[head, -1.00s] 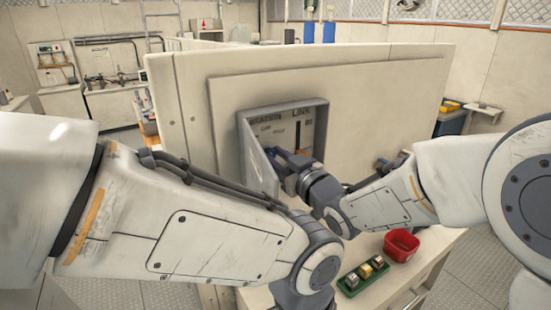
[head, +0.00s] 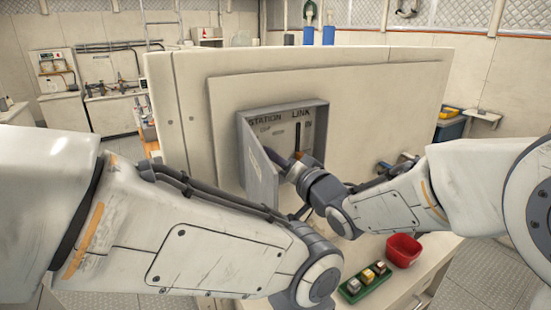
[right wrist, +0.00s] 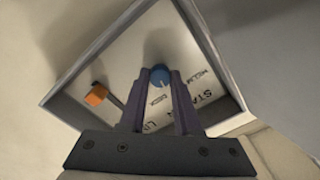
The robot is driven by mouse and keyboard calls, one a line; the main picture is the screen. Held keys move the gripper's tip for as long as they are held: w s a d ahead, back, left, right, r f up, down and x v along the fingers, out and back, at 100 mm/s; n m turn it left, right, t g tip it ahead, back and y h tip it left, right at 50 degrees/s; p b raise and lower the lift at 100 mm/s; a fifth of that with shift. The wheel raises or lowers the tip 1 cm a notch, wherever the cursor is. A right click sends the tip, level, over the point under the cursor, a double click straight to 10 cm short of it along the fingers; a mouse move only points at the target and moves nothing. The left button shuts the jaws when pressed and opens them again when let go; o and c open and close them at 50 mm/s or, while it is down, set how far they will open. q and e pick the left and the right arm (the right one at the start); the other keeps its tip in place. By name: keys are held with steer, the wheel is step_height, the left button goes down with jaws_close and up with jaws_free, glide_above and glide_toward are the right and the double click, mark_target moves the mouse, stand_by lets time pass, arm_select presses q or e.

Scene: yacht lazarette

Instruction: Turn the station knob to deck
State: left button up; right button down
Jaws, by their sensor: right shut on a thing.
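The station knob (right wrist: 160,74) is a small blue knob on the panel inside the grey open box (head: 291,108). My right gripper (right wrist: 160,78) is shut on it, with a dark finger on either side. A DECK label shows just below the knob in the right wrist view, and a HELM label shows to its right. A pale mark shows on the knob's lower side, towards DECK, but is too small to read surely. In the head view the knob is hidden behind the box door (head: 258,165) and my right gripper. My left gripper is out of the picture.
The open box door is close to my right gripper. A red bin (head: 403,250) and a green tray (head: 352,293) with several small blocks lie on the counter below.

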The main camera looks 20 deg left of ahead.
steer(key=m, duration=0.6)
steer(key=shift+f+p, duration=0.1)
steer(key=shift+p, duration=0.3)
steer(key=shift+m, duration=0.3)
steer(key=c, duration=0.6)
jaws_free()
steer(key=shift+d, duration=0.15)
steer(key=b+v, duration=0.3)
steer(key=v, duration=0.7)
steer(key=shift+s+d, duration=0.1)
steer(key=shift+s, duration=0.1)
